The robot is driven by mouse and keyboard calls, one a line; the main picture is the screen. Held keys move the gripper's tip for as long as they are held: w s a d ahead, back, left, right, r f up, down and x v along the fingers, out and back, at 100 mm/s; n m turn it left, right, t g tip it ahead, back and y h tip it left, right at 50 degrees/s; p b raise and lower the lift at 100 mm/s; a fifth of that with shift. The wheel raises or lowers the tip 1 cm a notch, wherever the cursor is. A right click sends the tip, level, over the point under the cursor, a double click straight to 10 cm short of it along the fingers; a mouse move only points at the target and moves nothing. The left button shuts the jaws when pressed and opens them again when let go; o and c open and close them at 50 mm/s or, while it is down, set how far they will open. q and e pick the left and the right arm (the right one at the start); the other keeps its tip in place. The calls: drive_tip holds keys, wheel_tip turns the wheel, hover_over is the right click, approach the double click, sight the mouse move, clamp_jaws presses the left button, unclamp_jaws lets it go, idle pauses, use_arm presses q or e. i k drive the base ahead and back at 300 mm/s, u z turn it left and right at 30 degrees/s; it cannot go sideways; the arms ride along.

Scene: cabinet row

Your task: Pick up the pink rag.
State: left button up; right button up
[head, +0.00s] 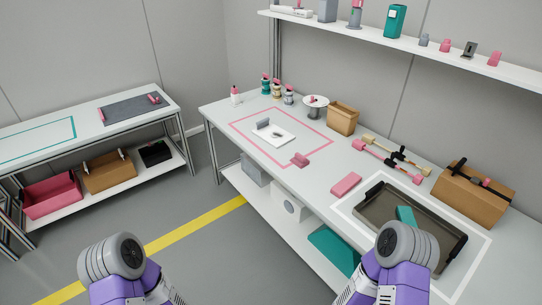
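A pink, flat, block-like piece (346,184) that looks like a folded rag lies on the right-hand white table, near its front edge and left of the dark tray. A smaller pink object (299,159) lies farther back by the pink outline; its kind is too small to tell. My two purple and grey arms show only partly at the bottom of the head view. Neither gripper's fingers are in view, and nothing is seen touching the pink pieces.
A dark tray (374,211) with a teal item sits inside a white outline. A cardboard box (474,197), a small carton (343,119) and several tools stand behind. A side table (60,114) stands left; a shelf (420,46) hangs above.

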sight(300, 161)
drive_tip(key=u, duration=0.85)
drive_tip(key=i, duration=1.3)
drive_tip(key=z, duration=0.5)
drive_tip(key=i, duration=0.95)
drive_tip(key=z, duration=1)
